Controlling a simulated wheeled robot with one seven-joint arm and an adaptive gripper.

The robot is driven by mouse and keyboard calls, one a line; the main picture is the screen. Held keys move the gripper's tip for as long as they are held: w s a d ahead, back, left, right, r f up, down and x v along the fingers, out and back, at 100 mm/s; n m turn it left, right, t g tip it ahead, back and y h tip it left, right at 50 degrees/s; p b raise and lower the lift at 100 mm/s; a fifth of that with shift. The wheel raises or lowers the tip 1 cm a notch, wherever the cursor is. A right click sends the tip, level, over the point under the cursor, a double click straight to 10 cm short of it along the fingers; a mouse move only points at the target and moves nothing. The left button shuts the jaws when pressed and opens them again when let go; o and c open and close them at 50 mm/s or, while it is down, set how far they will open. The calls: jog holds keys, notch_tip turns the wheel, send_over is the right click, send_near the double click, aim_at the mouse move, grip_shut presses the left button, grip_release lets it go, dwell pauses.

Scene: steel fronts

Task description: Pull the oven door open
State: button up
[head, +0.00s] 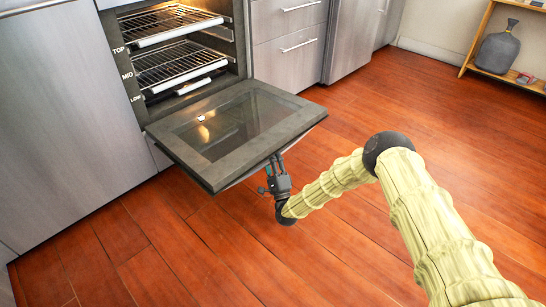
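The oven door (235,130) is folded down, hinged at the bottom of the oven (180,60), and lies close to level with its dark glass facing up. The oven inside is lit and shows wire racks with TOP, MID and LOW labels. My gripper (274,166) is at the door's front outer edge, reaching up from below. The handle is mostly hidden under that edge; only a thin strip shows. My fingertips are small and partly covered by the door edge, so I cannot tell whether they are closed on the handle.
Steel drawers (290,45) stand right of the oven, and a tall steel front (70,120) stands left. The wooden floor (330,110) is clear around the door. A wooden shelf (478,50) with a dark vase (497,50) is at the far right.

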jog(key=shift+o, duration=1.2)
jog(key=shift+a, duration=0.1)
jog(key=shift+d, duration=0.3)
jog(key=shift+f, duration=0.1)
jog(key=v, duration=0.7)
jog(key=shift+s, duration=0.15)
jog(key=shift+f, duration=0.1)
